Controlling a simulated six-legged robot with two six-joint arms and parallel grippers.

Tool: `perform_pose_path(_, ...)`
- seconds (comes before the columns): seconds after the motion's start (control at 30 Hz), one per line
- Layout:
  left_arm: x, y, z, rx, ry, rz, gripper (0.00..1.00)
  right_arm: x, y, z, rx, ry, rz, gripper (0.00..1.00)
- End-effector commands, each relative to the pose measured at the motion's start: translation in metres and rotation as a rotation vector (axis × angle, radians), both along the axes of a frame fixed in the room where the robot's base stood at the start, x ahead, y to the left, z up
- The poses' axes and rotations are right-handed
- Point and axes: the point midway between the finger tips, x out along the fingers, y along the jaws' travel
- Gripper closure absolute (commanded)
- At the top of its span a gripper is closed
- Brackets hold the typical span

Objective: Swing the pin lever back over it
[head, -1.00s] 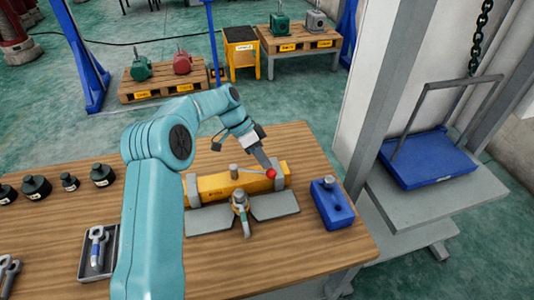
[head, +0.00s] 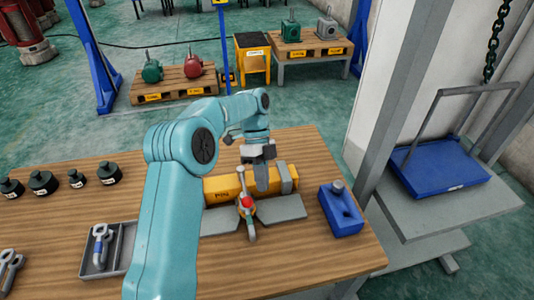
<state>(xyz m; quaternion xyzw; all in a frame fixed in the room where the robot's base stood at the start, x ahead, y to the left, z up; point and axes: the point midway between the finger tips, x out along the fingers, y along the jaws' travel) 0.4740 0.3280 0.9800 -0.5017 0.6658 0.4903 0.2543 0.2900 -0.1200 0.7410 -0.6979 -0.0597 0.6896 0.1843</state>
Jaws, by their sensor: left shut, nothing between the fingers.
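The yellow beam fixture (head: 222,190) lies on the wooden table with grey end blocks and grey plates in front. The pin lever's red knob (head: 247,202) is at the fixture's front middle, and its arm points toward me. The knob is above a metal shackle-like fitting (head: 251,228), partly hiding it. My left gripper (head: 261,187) points down just right of the lever, at the beam's middle. It is shut and empty; I cannot tell whether it touches the lever. It hides part of the beam. My right gripper is not in view.
A blue block with a grey knob (head: 341,212) stands right of the fixture. A grey tray (head: 118,240) with a shackle and several black weights (head: 43,182) are at the left. A blue platform (head: 440,165) stands beyond the table's right edge. The table front is clear.

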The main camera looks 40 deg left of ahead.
Motion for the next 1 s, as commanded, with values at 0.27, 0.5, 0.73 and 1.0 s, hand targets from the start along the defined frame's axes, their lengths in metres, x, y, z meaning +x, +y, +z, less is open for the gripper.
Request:
perform_pose_path(0.27, -0.016, 0.002, 0.0, 0.0, 0.001, -0.197, 1.0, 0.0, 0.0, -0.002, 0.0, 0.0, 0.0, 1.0)
perform_pose_path(0.5, -0.025, 0.006, 0.0, 0.001, -0.001, -0.202, 1.0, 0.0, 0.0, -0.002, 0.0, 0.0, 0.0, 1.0)
perform_pose_path(0.73, -0.027, 0.007, 0.0, 0.0, 0.001, -0.201, 1.0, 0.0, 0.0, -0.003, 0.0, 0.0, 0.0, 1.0)
perform_pose_path(1.0, -0.028, 0.007, -0.001, 0.0, 0.002, -0.201, 1.0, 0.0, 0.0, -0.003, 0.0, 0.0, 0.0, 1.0)
